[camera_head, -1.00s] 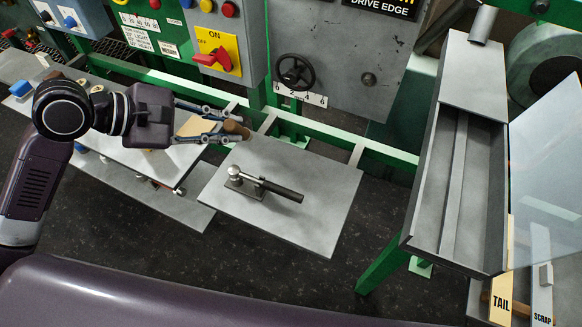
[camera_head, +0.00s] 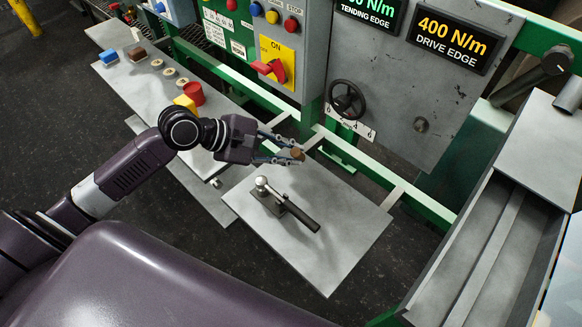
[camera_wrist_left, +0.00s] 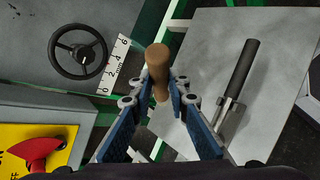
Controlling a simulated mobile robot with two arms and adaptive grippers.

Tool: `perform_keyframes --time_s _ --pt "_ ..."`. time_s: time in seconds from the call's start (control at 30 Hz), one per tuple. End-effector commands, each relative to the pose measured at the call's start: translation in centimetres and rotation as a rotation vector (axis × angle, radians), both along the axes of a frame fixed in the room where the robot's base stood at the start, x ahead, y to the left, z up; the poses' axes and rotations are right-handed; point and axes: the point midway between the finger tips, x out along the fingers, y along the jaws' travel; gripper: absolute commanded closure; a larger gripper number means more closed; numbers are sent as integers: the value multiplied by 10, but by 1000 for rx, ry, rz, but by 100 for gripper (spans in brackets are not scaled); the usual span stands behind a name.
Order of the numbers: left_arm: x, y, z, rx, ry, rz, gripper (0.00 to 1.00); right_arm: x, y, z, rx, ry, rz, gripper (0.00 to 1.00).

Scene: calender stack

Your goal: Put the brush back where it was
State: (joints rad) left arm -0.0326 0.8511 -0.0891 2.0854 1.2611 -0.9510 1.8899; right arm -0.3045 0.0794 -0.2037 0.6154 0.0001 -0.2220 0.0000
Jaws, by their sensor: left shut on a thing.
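A brown wooden piece (camera_head: 298,154), likely the brush's handle, is held between the fingertips of my left gripper (camera_head: 294,151). In the left wrist view the rounded wooden piece (camera_wrist_left: 158,68) stands out beyond the left gripper's blue fingers (camera_wrist_left: 160,92), which are shut on it. Bristles cannot be made out. The gripper is by the back left edge of the grey plate (camera_head: 325,225), near the green rail. My right gripper is not in view.
A lever with a black handle (camera_head: 300,214) stands on the plate. The left shelf (camera_head: 125,80) carries a blue block (camera_head: 108,56), a brown block (camera_head: 137,54), several rings, a red cup (camera_head: 194,93) and a yellow block (camera_head: 184,103). A handwheel (camera_head: 347,100) is behind. A grey trough (camera_head: 485,250) is at right.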

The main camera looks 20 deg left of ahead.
Motion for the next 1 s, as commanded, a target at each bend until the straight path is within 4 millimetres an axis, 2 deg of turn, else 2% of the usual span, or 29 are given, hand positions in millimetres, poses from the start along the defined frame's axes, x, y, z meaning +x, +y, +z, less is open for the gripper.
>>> perform_keyframes --time_s 0.03,0.17,0.4,0.5,0.7,0.87,0.9,1.0 --pt "0 0 -8 0 2 1 100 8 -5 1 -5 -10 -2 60" --pt "0 0 -17 -1 -1 0 100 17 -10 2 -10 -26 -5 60" --pt "0 0 -50 -2 3 2 100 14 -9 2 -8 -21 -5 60" --pt "0 0 -59 -1 1 1 100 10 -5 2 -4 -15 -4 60" --pt "0 0 -60 0 -1 0 100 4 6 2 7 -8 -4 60" --pt "0 0 -62 0 0 0 100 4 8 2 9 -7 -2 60" --pt "0 0 -63 0 0 0 83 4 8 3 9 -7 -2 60" --pt "0 0 -63 1 -1 -1 72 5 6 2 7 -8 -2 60"
